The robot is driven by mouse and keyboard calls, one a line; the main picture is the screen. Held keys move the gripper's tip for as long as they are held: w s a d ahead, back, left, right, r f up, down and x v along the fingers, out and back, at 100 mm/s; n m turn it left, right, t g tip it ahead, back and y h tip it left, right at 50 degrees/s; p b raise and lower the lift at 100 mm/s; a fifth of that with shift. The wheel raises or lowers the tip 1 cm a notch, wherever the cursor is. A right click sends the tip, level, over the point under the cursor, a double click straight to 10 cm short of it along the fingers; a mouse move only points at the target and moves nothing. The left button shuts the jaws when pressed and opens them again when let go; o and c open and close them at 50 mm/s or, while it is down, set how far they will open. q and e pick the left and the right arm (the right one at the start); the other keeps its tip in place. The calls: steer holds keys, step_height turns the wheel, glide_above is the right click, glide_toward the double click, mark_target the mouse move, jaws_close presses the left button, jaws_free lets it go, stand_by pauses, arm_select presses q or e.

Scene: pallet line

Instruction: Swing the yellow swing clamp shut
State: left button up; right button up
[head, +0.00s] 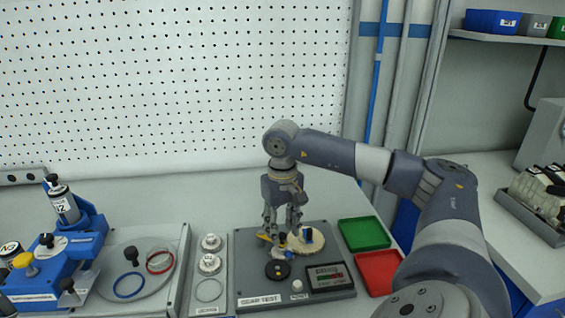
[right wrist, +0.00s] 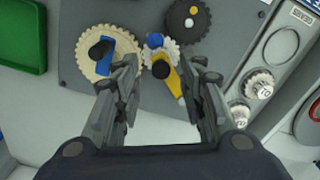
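The yellow swing clamp (right wrist: 174,86) shows in the right wrist view as a yellow arm with a black knob, on the grey gear test plate (head: 250,303). Its end lies beside a small white gear with a blue part (right wrist: 155,41). In the head view a bit of yellow clamp (head: 263,237) shows left of my right gripper (head: 287,226). That gripper points down over the plate. In the right wrist view its fingers (right wrist: 162,80) are apart, one on each side of the clamp, with nothing held. Contact with the knob cannot be told. My left gripper is out of view.
A large tan gear (right wrist: 88,61) with a blue piece and black knob and a dark gear (head: 278,270) sit on the plate. Green (head: 364,233) and red (head: 378,272) trays stand right. A gear rack (head: 209,264) and blue fixture (head: 68,254) stand left.

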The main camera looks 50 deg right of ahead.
step_height(320, 180, up, 11)
stand_by(0.4)
stand_by(0.7)
